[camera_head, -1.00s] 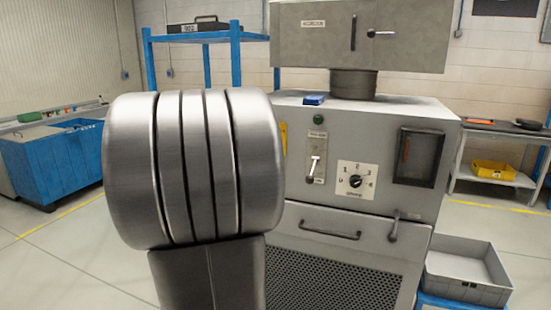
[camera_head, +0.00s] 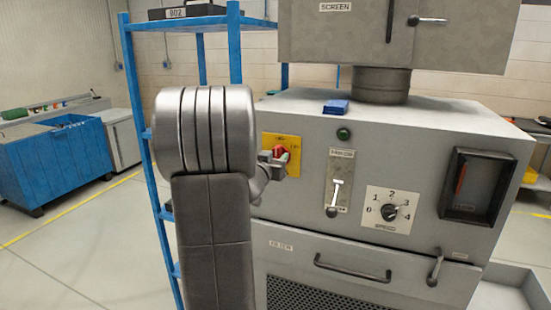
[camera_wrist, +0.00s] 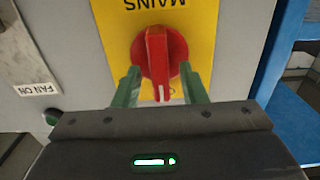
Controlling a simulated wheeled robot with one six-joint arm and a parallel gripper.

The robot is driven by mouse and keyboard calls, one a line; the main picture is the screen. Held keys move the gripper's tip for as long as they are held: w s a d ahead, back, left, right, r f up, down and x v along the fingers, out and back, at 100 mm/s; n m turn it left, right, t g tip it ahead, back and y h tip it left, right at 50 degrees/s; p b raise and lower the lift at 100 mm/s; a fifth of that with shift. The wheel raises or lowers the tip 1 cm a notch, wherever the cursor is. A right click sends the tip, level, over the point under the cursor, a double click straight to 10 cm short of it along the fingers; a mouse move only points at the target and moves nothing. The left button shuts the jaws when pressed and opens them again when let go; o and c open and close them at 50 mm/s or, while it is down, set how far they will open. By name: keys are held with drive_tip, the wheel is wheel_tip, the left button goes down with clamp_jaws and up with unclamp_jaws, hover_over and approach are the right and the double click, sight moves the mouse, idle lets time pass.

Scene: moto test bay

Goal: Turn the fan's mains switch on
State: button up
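The mains switch is a red rotary knob (camera_wrist: 158,55) on a yellow plate (camera_wrist: 205,20) marked MAINS, upside down in the wrist view. Its raised bar stands upright in that picture, with a white mark at the lower end. In the head view the red knob (camera_head: 281,152) is on the left of the grey machine's front (camera_head: 300,190). My gripper (camera_wrist: 159,72) is open, its green fingers on either side of the knob with gaps to the bar. Whether they touch the knob's rim I cannot tell. My gripper (camera_head: 270,162) is partly hidden by my arm in the head view.
Right of the switch are a green lamp (camera_head: 343,134), a slide lever (camera_head: 333,211) and a numbered dial (camera_head: 391,212). A blue shelf frame (camera_head: 237,70) stands close on the left. A blue block (camera_head: 336,107) lies on the machine's top.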

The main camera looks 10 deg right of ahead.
clamp_jaws()
drive_tip(key=shift+f, duration=0.1)
drive_tip(key=shift+s+d+f+m+b, duration=0.15)
drive_tip(key=shift+m+b, duration=1.4)
drive_tip(key=shift+m, duration=1.45)
drive_tip(key=shift+d+f+m+b, duration=0.15)
drive_tip(key=shift+m+b, duration=1.35)
drive_tip(key=shift+m, duration=1.5)
drive_tip(key=shift+s+d+f+m+b, duration=0.1)
drive_tip(key=shift+f+m+b, duration=0.1)
drive_tip(key=shift+m+b, duration=2.1)
drive_tip(key=shift+m+p, duration=0.7)
drive_tip(key=shift+m, duration=0.1)
unclamp_jaws()
